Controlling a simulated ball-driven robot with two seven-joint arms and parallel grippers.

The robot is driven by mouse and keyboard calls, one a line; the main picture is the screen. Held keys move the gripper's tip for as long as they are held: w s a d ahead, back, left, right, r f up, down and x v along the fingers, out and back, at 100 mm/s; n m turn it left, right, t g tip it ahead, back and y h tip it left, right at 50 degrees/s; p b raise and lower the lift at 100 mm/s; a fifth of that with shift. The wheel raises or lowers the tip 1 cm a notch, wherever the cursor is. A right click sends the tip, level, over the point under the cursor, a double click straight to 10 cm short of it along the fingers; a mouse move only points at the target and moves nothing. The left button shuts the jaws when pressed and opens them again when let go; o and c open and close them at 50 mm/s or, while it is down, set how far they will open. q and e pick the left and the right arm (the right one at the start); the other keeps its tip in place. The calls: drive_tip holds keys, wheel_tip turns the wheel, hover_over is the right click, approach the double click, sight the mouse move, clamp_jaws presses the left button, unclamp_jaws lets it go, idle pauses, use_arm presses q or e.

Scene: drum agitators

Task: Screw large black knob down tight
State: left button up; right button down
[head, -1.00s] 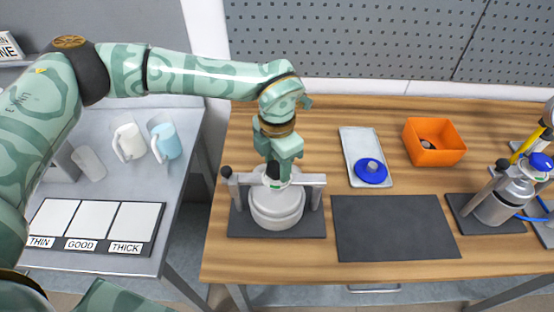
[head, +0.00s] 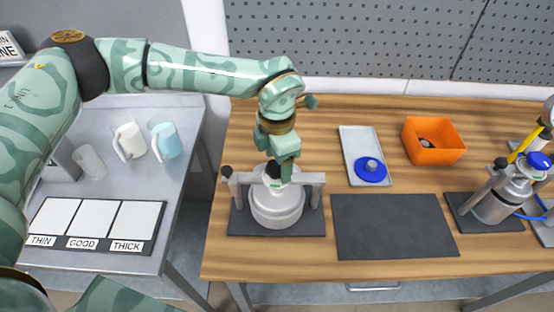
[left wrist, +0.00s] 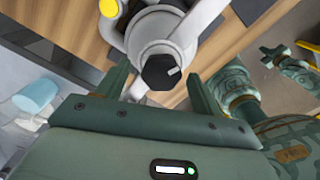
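The large black knob (head: 273,170) sits on top of a grey clamp bar (head: 308,179) above a round metal vessel (head: 277,207). My left gripper (head: 282,172) points down at the knob and partly hides it in the head view. In the left wrist view the knob (left wrist: 160,72) has a faceted shape with a pale mark. My left fingers (left wrist: 160,88) are open, one on each side of the knob, with visible gaps. They do not grip it. Green arm parts (left wrist: 285,58), apparently of my right arm, show small at the right; their gripper state is unclear.
A dark mat (head: 395,228) lies right of the vessel. Behind it are a grey tray (head: 352,147) with a blue knobbed part (head: 370,171) and an orange bin (head: 434,142). Another metal vessel (head: 507,200) stands at the right. Mugs (head: 167,142) stand on the left table.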

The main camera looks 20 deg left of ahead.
sight(277, 166)
use_arm(q)
drive_tip(key=shift+s+f, duration=0.1)
wheel_tip(277, 166, up, 16)
idle(0.5)
